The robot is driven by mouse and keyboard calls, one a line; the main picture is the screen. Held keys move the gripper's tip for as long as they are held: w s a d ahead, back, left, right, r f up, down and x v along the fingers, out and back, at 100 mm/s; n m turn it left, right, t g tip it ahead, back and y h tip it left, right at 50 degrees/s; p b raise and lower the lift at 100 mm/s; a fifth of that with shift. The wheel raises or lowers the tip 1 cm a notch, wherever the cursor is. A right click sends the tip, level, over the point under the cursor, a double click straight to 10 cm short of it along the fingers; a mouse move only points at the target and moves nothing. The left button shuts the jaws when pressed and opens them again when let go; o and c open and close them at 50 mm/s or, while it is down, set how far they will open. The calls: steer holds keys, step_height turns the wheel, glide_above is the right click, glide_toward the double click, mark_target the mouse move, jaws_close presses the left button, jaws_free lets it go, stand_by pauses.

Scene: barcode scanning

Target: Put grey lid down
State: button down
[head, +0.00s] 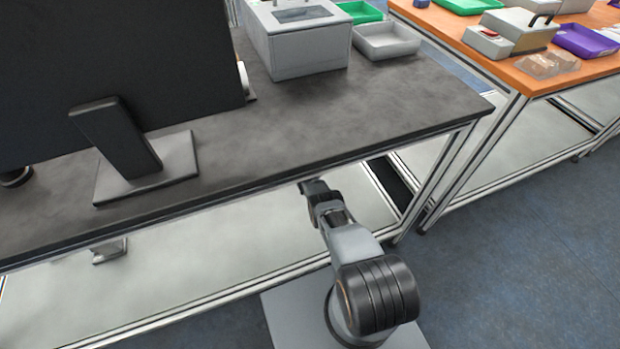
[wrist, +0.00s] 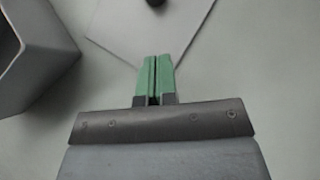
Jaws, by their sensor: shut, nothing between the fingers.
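A flat light-grey square lid (wrist: 125,30) with a dark round knob (wrist: 155,2) lies on a pale surface at the top of the wrist view. Its far part is cut off by the frame edge. My gripper (wrist: 153,58) has its green fingers shut together with nothing between them. The fingertips overlap the lid's near corner in the picture, short of the knob; whether they touch it I cannot tell. In the head view my arm reaches under the dark tabletop's front edge, which hides the fingers. I cannot make out the lid there.
A grey open-sided box (wrist: 35,60) stands left of my gripper. In the head view a pale lower shelf (head: 190,255) bears a small grey object (head: 108,250). The dark tabletop (head: 330,130) overhangs my arm and holds a monitor stand (head: 145,170).

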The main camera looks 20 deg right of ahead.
steer(key=b+x, duration=0.4)
steer(key=b, duration=0.1)
steer(key=shift+s+f+b, duration=0.2)
steer(key=shift+s+b, duration=0.05)
steer(key=shift+b, duration=0.05)
steer(key=w+b, duration=0.1)
steer(key=b, duration=0.2)
steer(key=w+d+b, duration=0.1)
steer(key=b, duration=0.2)
steer(key=shift+w+r, duration=0.1)
steer(key=shift+w, duration=0.2)
steer(key=w+b, duration=0.1)
steer(key=b, duration=0.2)
steer(key=shift+d+r, duration=0.25)
steer(key=shift+d, duration=0.05)
steer(key=shift+r, duration=0.1)
